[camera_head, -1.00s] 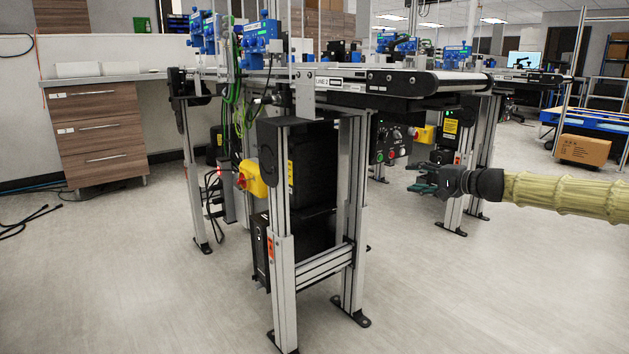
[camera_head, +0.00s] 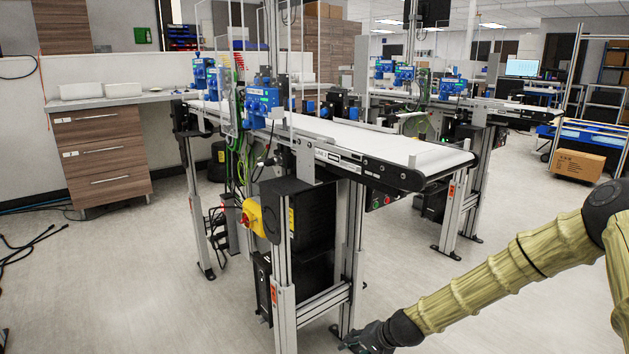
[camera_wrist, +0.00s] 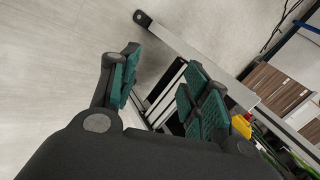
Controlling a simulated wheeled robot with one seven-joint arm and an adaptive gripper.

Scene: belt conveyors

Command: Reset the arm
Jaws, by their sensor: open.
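My arm, in a yellow-green ribbed sleeve, comes in from the right of the head view and slopes down to the left. My gripper (camera_head: 358,341) is at the bottom edge, in front of the foot of the near conveyor's stand. In the wrist view my gripper (camera_wrist: 162,78) is open, its green-padded fingers spread apart with nothing between them. Behind the fingers are the floor and a metal leg of the conveyor stand (camera_wrist: 185,45). Whether the gripper touches the stand cannot be told.
A belt conveyor (camera_head: 385,140) on a metal frame stands ahead, with a yellow switch box (camera_head: 252,217) on it. A second conveyor is behind. A wooden drawer unit (camera_head: 100,155) stands at left and a cardboard box (camera_head: 580,165) at right. The floor at left is mostly clear.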

